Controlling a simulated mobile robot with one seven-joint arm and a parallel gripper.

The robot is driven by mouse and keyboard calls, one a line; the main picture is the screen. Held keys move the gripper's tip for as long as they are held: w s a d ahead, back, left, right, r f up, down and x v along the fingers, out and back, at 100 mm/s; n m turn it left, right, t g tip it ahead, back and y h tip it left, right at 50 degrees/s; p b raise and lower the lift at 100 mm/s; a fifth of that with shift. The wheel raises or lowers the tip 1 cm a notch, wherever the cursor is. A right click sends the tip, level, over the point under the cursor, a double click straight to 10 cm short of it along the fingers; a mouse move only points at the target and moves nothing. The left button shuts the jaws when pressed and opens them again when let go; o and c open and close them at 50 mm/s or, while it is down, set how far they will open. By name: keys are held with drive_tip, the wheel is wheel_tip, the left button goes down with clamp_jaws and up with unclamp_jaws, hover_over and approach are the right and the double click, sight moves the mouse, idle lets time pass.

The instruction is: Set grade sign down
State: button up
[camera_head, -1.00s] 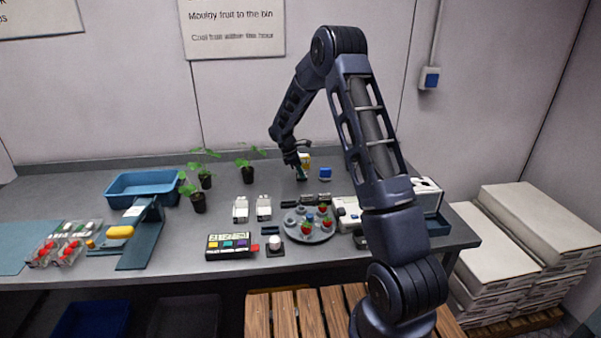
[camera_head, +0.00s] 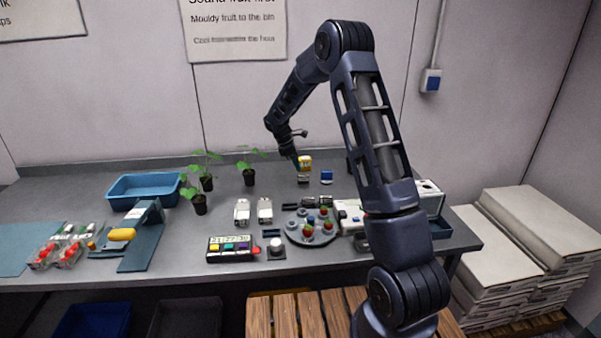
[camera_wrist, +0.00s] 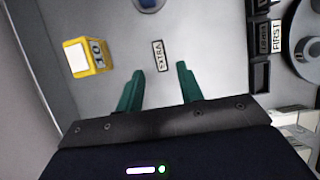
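The grade sign reading EXTRA (camera_wrist: 158,55) is on the grey table, apart from my gripper; in the head view it is a small dark and pale piece (camera_head: 303,179). My gripper (camera_wrist: 160,70) is open, with its two green fingers spread and nothing between them. The sign lies just beyond the fingertips, in line with the gap. In the head view my gripper (camera_head: 297,166) hangs above the back part of the table. Another sign reading FIRST (camera_wrist: 277,36) sits by a dark slotted holder (camera_wrist: 261,60) at the right of the wrist view.
A yellow block marked 10 (camera_wrist: 85,55) stands left of the sign. A blue block (camera_head: 326,176) is to its right in the head view. A round grey tray with berries (camera_head: 300,238) is nearer the front. Potted seedlings (camera_head: 249,177) stand to the left.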

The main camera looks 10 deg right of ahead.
drive_tip(key=v, duration=0.6)
drive_tip(key=s+d+r+m+t+y, duration=0.1)
drive_tip(key=s+d+r+m, duration=0.4)
drive_tip(key=s+r, duration=0.45)
drive_tip(key=s+d+r+m+t+y, duration=0.1)
drive_tip(key=s+d+r+m, duration=0.2)
drive_tip(key=s+d+r, duration=0.6)
drive_tip(key=s+d+m+t+y, duration=0.2)
drive_tip(key=s+m, duration=0.8)
drive_tip(key=s, duration=1.7)
drive_tip(key=shift+d+f+t, duration=0.25)
drive_tip(key=shift+d+t, duration=0.05)
drive_tip(key=shift+d, duration=0.45)
